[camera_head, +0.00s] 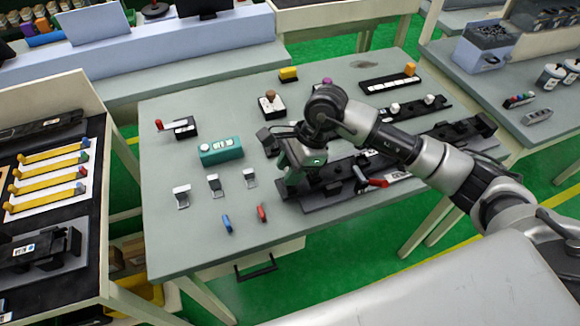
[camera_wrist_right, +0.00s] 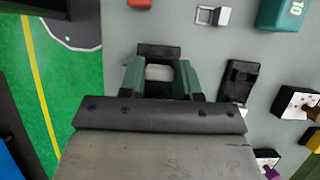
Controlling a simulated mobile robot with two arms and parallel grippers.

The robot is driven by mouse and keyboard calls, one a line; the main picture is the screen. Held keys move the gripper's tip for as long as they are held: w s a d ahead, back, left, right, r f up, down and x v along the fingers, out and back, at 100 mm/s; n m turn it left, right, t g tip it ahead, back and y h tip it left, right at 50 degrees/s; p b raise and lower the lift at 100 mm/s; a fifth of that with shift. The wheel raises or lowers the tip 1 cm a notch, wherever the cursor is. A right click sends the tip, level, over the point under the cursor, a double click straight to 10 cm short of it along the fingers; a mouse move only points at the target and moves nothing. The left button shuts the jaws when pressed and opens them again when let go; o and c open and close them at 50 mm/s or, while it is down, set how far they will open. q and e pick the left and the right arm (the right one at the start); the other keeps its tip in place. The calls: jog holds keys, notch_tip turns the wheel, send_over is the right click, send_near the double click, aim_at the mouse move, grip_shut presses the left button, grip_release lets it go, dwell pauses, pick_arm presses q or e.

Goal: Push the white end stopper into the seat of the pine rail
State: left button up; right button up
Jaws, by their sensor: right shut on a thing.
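My right gripper (camera_head: 292,183) is low over the left end of a long black fixture (camera_head: 330,195) on the grey table. In the right wrist view its two green fingers (camera_wrist_right: 160,80) are shut on a small pale piece, which looks like the white end stopper (camera_wrist_right: 158,73). A black block (camera_wrist_right: 158,50) sits right at the fingertips. I cannot tell whether the stopper touches a seat. I cannot make out a pine rail; my gripper and arm hide part of the fixture. My left gripper is not in view.
A teal box (camera_head: 221,150), several small metal clips (camera_head: 213,185), a blue piece (camera_head: 227,224) and a red piece (camera_head: 262,213) lie left of the gripper. A black block with a brown knob (camera_head: 271,105) stands behind. The table's front left is clear.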

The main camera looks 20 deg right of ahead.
dwell(0.4)
jog(key=shift+b, duration=0.35)
jog(key=shift+b, duration=0.5)
dwell(1.2)
jog(key=shift+f+b, duration=1.2)
jog(key=shift+b, duration=0.2)
jog(key=o, duration=1)
